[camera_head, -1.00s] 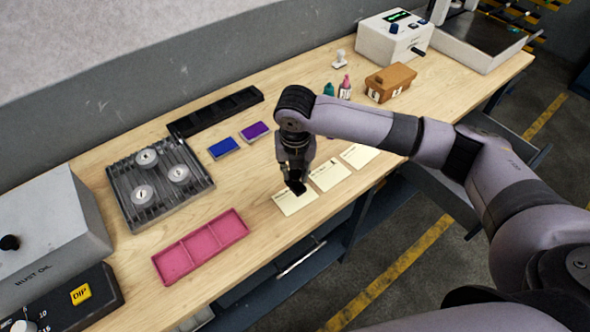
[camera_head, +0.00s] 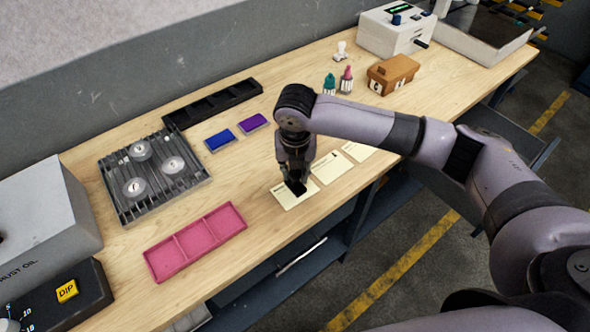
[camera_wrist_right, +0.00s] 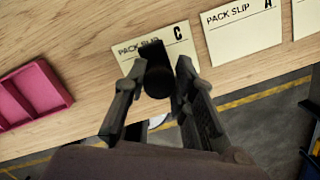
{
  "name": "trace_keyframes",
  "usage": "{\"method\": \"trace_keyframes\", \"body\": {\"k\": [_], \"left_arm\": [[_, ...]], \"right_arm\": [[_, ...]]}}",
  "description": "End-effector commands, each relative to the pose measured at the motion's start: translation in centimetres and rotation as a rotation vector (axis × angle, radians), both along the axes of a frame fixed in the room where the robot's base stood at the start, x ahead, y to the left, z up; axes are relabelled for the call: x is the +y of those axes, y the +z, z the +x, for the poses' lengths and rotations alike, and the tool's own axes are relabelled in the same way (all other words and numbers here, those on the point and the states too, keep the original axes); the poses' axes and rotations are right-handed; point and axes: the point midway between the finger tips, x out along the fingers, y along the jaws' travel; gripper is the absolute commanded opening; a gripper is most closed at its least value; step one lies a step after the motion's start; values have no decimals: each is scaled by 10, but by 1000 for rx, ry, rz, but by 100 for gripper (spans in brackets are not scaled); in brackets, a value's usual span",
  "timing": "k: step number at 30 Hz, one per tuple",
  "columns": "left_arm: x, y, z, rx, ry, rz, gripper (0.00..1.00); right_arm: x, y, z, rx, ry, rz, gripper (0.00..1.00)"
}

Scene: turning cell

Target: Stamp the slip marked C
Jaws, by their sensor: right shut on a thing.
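The slip marked C (camera_head: 290,203) lies on the bench, at the front end of a row of pale slips. Its letter C and "PACK SLIP" print show in the right wrist view (camera_wrist_right: 184,48). My right gripper (camera_head: 296,183) is over this slip, pointing down. Its fingers are shut on a dark, round-ended stamp (camera_wrist_right: 158,76), which covers part of the slip. I cannot tell whether the stamp's face touches the paper. Any mark under it is hidden. My left gripper is not in view.
Slip A (camera_wrist_right: 243,40) and another slip (camera_head: 358,151) lie beside it. Blue (camera_head: 222,141) and purple (camera_head: 253,122) pads, a pink tray (camera_head: 243,222), a weights rack (camera_head: 112,190), small bottles (camera_head: 346,80) and a cardboard box (camera_head: 393,73) stand around. Bare wood separates tray and slips.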

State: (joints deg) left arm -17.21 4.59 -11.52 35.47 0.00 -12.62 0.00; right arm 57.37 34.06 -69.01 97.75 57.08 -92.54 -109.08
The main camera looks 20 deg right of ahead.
Motion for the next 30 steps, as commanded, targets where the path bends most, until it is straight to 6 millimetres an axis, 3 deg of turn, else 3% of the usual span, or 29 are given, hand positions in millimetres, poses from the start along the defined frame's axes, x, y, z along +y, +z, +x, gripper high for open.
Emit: {"method": "trace_keyframes", "body": {"k": [30], "left_arm": [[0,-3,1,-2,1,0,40]], "right_arm": [[0,-10,0,0,0,0,7]]}}
